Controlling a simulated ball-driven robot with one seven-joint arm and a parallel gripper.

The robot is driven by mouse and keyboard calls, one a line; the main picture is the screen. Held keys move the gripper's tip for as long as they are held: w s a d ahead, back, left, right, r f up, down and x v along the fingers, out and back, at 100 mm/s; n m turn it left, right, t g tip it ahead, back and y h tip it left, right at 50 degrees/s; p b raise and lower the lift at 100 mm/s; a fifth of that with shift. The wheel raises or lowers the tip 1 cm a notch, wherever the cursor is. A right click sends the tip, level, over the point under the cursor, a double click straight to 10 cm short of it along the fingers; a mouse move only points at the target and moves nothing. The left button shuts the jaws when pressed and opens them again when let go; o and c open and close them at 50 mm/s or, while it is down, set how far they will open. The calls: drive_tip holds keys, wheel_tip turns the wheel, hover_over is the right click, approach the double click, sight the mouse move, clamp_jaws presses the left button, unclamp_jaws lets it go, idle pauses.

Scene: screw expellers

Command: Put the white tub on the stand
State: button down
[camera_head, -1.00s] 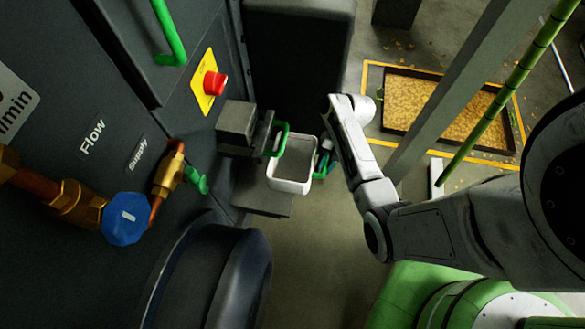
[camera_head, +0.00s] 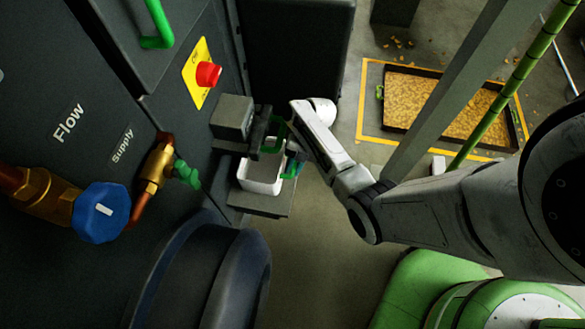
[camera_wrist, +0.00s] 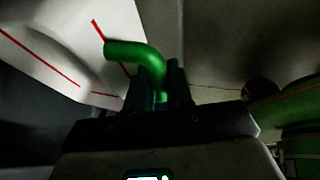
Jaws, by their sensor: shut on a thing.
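The white tub (camera_head: 262,188) is open at the top, has green handles and appears upright. It is over the dark flat stand (camera_head: 272,209) that juts from the machine. I cannot tell whether its base touches the stand. My gripper (camera_head: 296,167) is at the tub's right side, shut on the near green handle (camera_head: 289,170). In the wrist view, my gripper's fingers (camera_wrist: 166,82) close around the curved green handle (camera_wrist: 135,52). The tub's pale wall (camera_wrist: 50,42), with red lines, fills the upper left there. The other handle is partly hidden by the machine's outlet.
The machine's dark outlet block (camera_head: 232,118) overhangs the tub's back left. A red button (camera_head: 208,74) and a blue knob (camera_head: 102,212) are on the machine's front. A grey post (camera_head: 455,70) rises to the right. Floor is open right of the stand.

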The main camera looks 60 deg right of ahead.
drive_tip(key=shift+w+f, duration=0.2)
drive_tip(key=shift+f, duration=0.25)
drive_tip(key=shift+r, duration=0.1)
drive_tip(key=c, duration=1)
unclamp_jaws()
drive_tip(key=p+v, duration=0.3)
drive_tip(key=v, duration=0.9)
